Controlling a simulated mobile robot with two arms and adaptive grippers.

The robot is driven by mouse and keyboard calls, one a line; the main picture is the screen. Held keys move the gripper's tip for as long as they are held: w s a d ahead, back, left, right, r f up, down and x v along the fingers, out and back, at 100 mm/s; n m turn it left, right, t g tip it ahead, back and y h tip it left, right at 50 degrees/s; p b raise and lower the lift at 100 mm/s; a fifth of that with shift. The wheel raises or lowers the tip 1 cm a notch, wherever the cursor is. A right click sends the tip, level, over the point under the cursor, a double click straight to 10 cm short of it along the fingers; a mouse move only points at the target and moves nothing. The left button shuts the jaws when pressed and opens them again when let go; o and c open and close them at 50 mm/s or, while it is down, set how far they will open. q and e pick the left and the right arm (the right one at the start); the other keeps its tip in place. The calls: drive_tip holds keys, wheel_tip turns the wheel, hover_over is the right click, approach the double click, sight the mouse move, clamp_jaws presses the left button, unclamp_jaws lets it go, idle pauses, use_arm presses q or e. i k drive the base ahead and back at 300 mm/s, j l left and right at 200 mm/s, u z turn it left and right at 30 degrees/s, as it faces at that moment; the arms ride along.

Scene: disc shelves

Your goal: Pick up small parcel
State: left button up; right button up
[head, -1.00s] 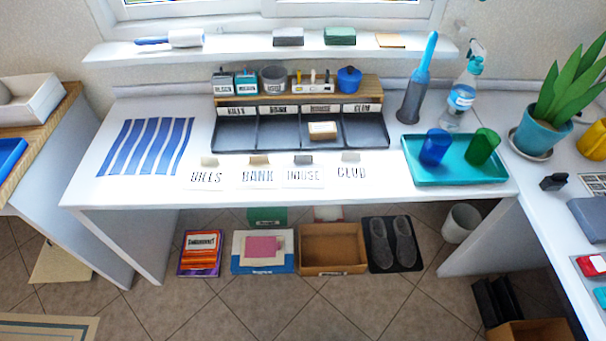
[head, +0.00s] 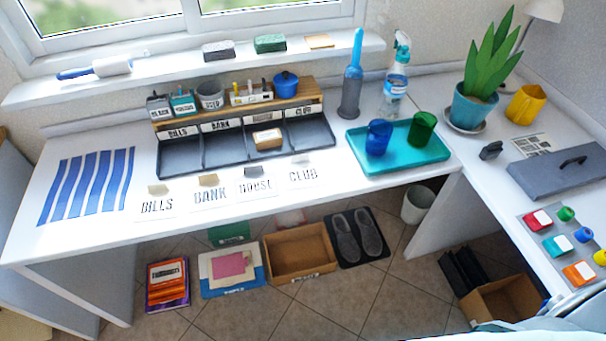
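A small brown box with a pale label, which looks like the small parcel (head: 268,139), lies in the third compartment of the dark sorting tray (head: 222,152) on the white desk. The compartment labels read BILLS, BANK, HOUSE and CLUB from left to right; the box is in the HOUSE one. Neither of my grippers is in the head view.
A teal tray (head: 355,165) with a blue cup (head: 379,137) and a green cup (head: 421,129) stands right of the sorting tray. Word cards lie along the desk's front edge. A cardboard box (head: 300,252) and slippers (head: 357,238) are on the floor below.

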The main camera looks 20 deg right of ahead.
sight(263, 139)
drive_tip(key=i+l, duration=0.1)
drive_tip(key=l, duration=0.25)
drive_tip(key=i+l, duration=0.15)
drive_tip(key=l, duration=0.15)
drive_tip(key=i+l, duration=0.1)
drive_tip(key=l, duration=0.25)
drive_tip(key=i+l, duration=0.15)
drive_tip(key=l, duration=0.15)
drive_tip(key=u, duration=0.05)
